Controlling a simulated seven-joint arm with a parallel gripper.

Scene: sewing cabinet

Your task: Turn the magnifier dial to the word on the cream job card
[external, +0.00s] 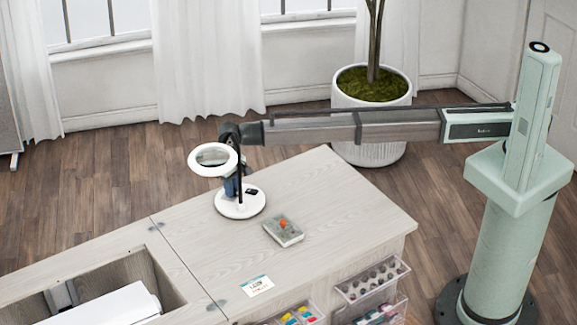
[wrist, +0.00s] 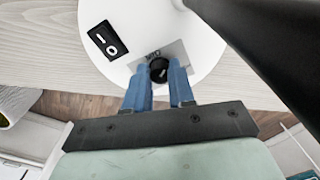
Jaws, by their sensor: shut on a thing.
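The magnifier (external: 240,203) is a white lamp with a ring lens (external: 213,159) and a round base, standing on the cabinet top. In the wrist view its white base (wrist: 120,50) fills the upper middle. The small black dial (wrist: 159,69) sits on a grey plate on that base. My gripper (wrist: 160,77) is shut on the dial, with a blue finger on each side. The dial's words are mostly covered or too small to read. The cream job card (external: 257,286) lies flat near the cabinet's front edge; its word is not legible.
A black rocker switch (wrist: 107,40) sits on the base beside the dial. A dark stand post (wrist: 250,40) crosses the upper right of the wrist view. Clear drawers (external: 372,278) stick out in front.

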